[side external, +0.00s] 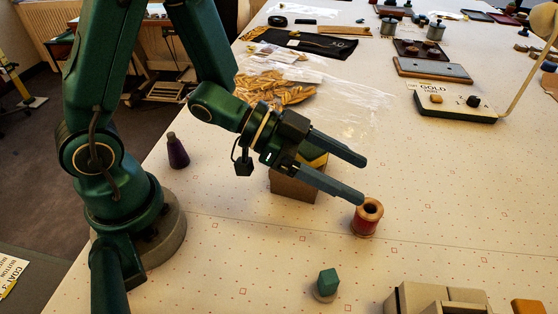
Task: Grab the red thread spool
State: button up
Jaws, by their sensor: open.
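The red thread spool (367,218) stands upright on the patterned table (230,240), with a wooden top that has a hole in it. My gripper (364,180) is open and empty, its two grey fingers reaching toward the right. The nearer fingertip ends just above and left of the spool's top in the picture. The farther finger ends above and behind it. The spool is in plain view and not between the fingers; I cannot tell the exact gap.
A brown box (295,186) stands under my gripper, partly hidden. A green block on a round base (327,284) and beige blocks (440,298) are at the front. A plastic bag (345,108) lies behind. Table right of the spool is clear.

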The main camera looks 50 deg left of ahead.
aim_at(361, 208)
notch_tip(361, 208, down, 6)
jog(key=shift+r, duration=0.1)
jog(key=shift+x, duration=2.55)
grip_shut()
